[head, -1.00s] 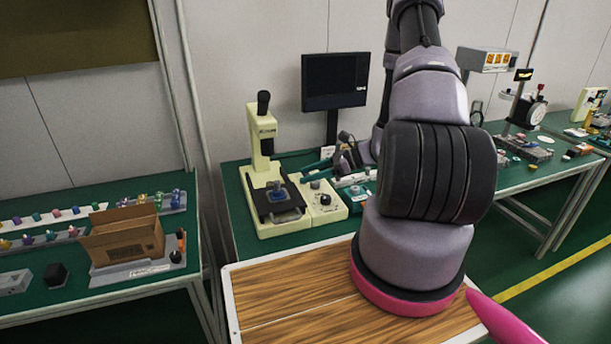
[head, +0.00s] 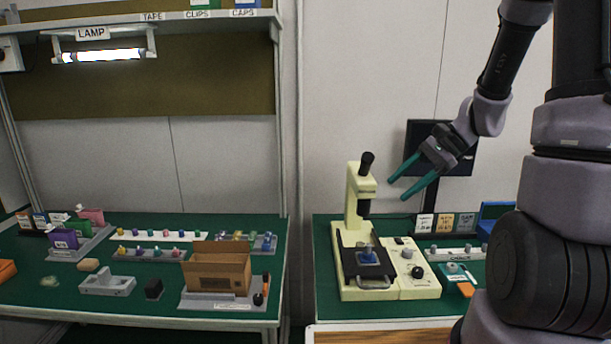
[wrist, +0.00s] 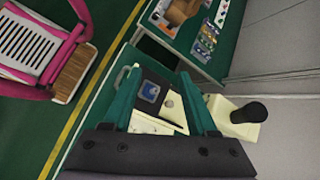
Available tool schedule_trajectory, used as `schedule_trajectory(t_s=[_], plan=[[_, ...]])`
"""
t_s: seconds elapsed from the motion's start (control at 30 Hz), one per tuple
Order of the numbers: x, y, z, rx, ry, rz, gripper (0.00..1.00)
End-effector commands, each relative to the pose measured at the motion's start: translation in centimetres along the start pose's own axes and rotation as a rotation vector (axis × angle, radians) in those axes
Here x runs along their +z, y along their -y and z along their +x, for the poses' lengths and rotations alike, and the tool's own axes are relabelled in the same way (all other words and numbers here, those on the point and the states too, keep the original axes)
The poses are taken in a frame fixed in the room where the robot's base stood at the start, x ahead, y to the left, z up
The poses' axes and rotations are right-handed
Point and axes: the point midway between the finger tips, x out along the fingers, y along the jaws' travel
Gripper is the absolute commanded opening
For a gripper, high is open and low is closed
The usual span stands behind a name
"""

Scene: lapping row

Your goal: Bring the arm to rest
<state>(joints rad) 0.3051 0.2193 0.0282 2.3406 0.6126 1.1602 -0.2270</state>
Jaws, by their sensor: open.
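My gripper (head: 411,178) is open and empty, with two teal fingers spread apart. In the head view it is raised in the air to the right of the cream microscope (head: 358,205), in front of the dark monitor. My arm comes down to it from the upper right. In the wrist view my gripper (wrist: 165,100) has its fingers pointing toward the bench, and the microscope (wrist: 235,118) shows beyond and beside the right finger. A small blue piece (head: 367,256) sits on the microscope's black stage; it also shows between the fingers in the wrist view (wrist: 150,91).
A left bench (head: 60,292) carries an open cardboard box (head: 217,270), rows of small coloured pieces and a grey block. The dark monitor (head: 418,133) stands behind my gripper. A pink-framed chair (wrist: 45,50) stands on the green floor. A gap separates the benches.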

Motion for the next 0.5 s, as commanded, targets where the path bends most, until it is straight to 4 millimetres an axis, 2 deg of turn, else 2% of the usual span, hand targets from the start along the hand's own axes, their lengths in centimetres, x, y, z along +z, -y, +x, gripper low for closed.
schedule_trajectory(t_s=[0.03,0.1,0.5], plan=[[1.6,0.1,-1.1,0.017,-0.044,-0.071,0.58],[3.4,0.0,-2.5,0.044,-0.104,-0.16,0.58],[12.1,-2.2,-10.2,0.116,-0.485,-0.629,0.58]])
